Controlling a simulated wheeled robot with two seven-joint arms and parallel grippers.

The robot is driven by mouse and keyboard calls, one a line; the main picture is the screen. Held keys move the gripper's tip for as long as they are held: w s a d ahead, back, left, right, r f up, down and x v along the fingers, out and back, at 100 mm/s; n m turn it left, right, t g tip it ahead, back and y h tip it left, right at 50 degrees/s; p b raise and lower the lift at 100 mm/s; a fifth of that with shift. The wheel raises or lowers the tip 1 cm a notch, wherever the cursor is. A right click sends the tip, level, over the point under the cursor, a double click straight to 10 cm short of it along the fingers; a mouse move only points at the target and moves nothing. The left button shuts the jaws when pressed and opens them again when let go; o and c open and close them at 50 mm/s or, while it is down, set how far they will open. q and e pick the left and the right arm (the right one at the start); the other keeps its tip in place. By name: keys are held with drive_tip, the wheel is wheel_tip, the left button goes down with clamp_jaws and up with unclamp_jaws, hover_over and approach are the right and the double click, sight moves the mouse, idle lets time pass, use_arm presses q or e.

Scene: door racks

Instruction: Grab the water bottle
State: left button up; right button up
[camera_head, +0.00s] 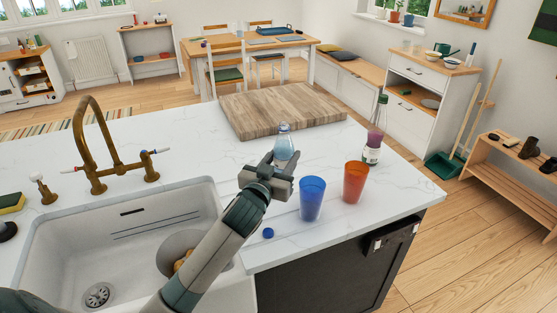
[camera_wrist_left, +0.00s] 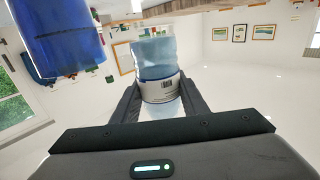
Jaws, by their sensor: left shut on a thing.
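The water bottle (camera_head: 283,143) is clear pale blue with a white label, and stands roughly upright over the white counter in the head view. My left gripper (camera_head: 272,170) is shut on it, its fingers on either side of the lower part. In the left wrist view the bottle (camera_wrist_left: 158,60) sits between the two dark fingers (camera_wrist_left: 157,100). The gripper hides the bottle's base in the head view, so I cannot tell whether it touches the counter. My right gripper is not in view.
A blue cup (camera_head: 312,198) and an orange cup (camera_head: 355,182) stand right of my gripper. A wooden board (camera_head: 275,110) lies behind the water bottle. A small blue cap (camera_head: 268,233) lies near the sink (camera_head: 65,255).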

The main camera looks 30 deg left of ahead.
use_arm(q)
drive_tip(key=shift+d+r, duration=0.3)
drive_tip(key=shift+d, duration=0.05)
drive_tip(key=shift+w+d+r, duration=0.1)
drive_tip(key=shift+d, duration=0.05)
